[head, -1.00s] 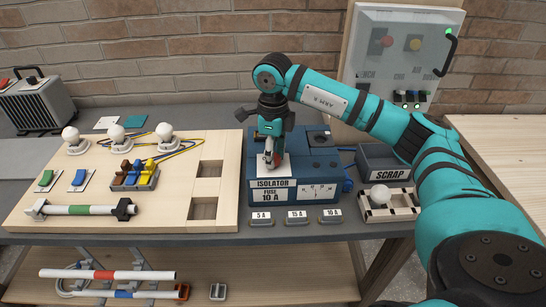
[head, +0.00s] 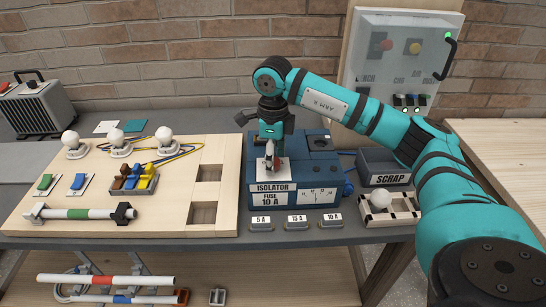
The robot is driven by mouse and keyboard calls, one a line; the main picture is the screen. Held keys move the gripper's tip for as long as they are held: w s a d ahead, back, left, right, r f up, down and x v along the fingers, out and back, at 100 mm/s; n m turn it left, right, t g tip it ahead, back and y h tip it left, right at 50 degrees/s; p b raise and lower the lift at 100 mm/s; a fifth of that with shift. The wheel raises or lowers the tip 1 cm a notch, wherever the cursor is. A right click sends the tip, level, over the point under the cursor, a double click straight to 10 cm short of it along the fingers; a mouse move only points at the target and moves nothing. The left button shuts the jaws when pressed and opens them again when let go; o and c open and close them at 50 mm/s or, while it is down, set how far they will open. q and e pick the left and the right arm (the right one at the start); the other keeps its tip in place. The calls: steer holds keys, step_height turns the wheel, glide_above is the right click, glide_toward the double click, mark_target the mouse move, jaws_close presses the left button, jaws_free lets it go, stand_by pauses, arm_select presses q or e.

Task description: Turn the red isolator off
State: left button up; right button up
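The isolator is a blue box (head: 318,172) labelled "ISOLATOR" and "FUSE 10 A", standing on the dark bench right of the wooden board. A white plate (head: 262,177) lies on its top at the left. My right gripper (head: 271,163) points down over this plate, its fingertips close to it. The red switch part is mostly hidden behind the fingers, and its position cannot be read. The fingers look close together, but whether they grip the switch is unclear. My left gripper is not in view.
Fuses marked 5 A (head: 264,223), 15 A (head: 297,222) and 10 A (head: 331,219) lie in front of the box. A scrap box (head: 385,167) and a wooden holder with a bulb (head: 390,208) stand right. The wooden board (head: 165,205) carries lamps, switches and wires.

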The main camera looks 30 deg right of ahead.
steer(key=shift+r, duration=0.25)
step_height(320, 180, up, 12)
steer(key=shift+f, duration=0.25)
stand_by(0.6)
